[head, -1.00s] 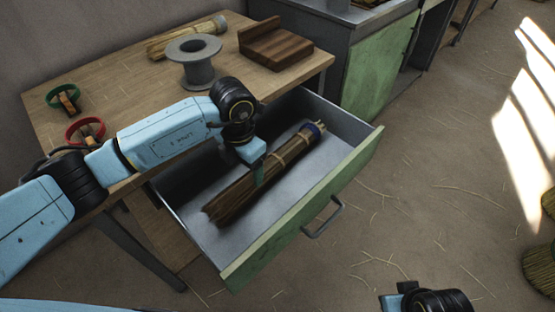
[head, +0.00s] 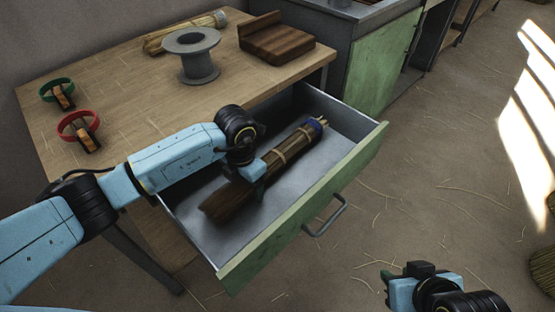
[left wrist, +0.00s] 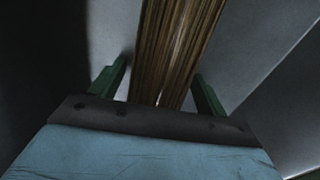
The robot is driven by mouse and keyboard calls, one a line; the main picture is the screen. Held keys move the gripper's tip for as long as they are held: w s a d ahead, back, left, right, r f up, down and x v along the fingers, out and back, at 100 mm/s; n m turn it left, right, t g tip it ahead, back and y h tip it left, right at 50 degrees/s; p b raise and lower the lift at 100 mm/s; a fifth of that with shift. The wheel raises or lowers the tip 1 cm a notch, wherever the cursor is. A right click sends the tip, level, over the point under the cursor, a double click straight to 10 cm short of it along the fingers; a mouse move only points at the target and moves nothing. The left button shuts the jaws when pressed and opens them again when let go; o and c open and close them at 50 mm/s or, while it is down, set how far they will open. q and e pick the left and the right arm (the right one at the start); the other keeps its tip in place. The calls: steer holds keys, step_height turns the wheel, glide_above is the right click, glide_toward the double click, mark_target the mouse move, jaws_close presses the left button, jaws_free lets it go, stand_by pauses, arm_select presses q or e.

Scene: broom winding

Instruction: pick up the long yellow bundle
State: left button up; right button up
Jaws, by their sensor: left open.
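A long brown-yellow bundle of straw (head: 290,153) with pale ties and a blue band near its far end lies in the open drawer (head: 232,238). My left gripper (head: 258,190) is low in the drawer over the bundle's middle. In the left wrist view, the bundle (left wrist: 178,45) runs between the open green fingers of my left gripper (left wrist: 160,85), with a gap on each side. My arm hides part of the bundle in the head view. My right gripper (head: 388,279) shows at the bottom right, away from the drawer; its jaw opening is unclear.
On the wooden table (head: 120,95) stand a grey spool (head: 197,65), a brown wooden block (head: 278,42), another pale straw bundle (head: 185,32), and a green ring (head: 55,90) and red ring (head: 78,128). The drawer's green front (head: 340,190) has a handle. Loose straw litters the floor.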

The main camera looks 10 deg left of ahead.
arm_select(q)
steer(key=c, duration=1.1)
steer(key=shift+r, duration=0.1)
